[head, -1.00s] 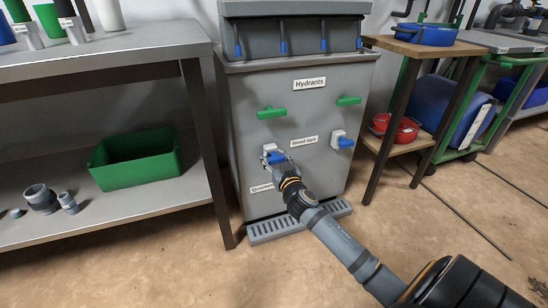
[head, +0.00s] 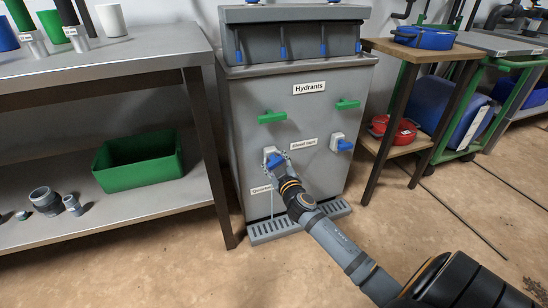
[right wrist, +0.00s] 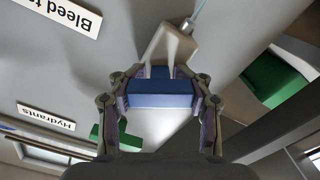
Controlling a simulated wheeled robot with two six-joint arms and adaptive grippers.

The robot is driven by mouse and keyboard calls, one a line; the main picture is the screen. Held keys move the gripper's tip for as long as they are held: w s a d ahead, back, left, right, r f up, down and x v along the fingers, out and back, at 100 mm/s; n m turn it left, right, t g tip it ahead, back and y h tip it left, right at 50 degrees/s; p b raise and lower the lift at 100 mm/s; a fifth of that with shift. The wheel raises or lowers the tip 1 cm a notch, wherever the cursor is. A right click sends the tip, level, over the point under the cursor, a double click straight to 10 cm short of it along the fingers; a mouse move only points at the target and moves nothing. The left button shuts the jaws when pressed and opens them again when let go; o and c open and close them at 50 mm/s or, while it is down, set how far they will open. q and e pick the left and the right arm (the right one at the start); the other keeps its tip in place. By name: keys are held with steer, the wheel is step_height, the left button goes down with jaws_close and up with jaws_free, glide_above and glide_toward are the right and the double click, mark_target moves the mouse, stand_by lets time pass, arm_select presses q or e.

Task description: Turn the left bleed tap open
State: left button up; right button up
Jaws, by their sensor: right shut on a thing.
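The left bleed tap has a white body (head: 268,152) and a blue handle (head: 276,161), low on the left of the grey cabinet front. My right gripper (head: 276,166) is shut on the blue handle. In the right wrist view the handle (right wrist: 160,96) lies across between the two fingers of my right gripper (right wrist: 161,105), below the pale tap body (right wrist: 178,45). A thin pale stream (right wrist: 202,9) leaves the spout. In the head view a thin line (head: 272,205) drops under the tap towards the floor grate. My left gripper is not in view.
The right bleed tap (head: 345,145) and two green hydrant handles, left (head: 272,117) and right (head: 348,104), are on the grey cabinet (head: 310,185). A floor grate (head: 270,230) lies at its foot. A metal shelf (head: 120,65) stands left, a wooden table (head: 425,48) right.

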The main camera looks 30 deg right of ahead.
steer(key=n+p, duration=0.2)
steer(key=n, duration=0.4)
steer(key=n+p, duration=0.1)
steer(key=n, duration=0.3)
steer(key=shift+f+n, duration=0.1)
steer(key=shift+n, duration=0.2)
steer(key=shift+n+p, duration=0.4)
steer(key=shift+n, duration=0.7)
steer(key=shift+f, duration=0.1)
steer(key=o, duration=1.3)
steer(key=v, duration=1.2)
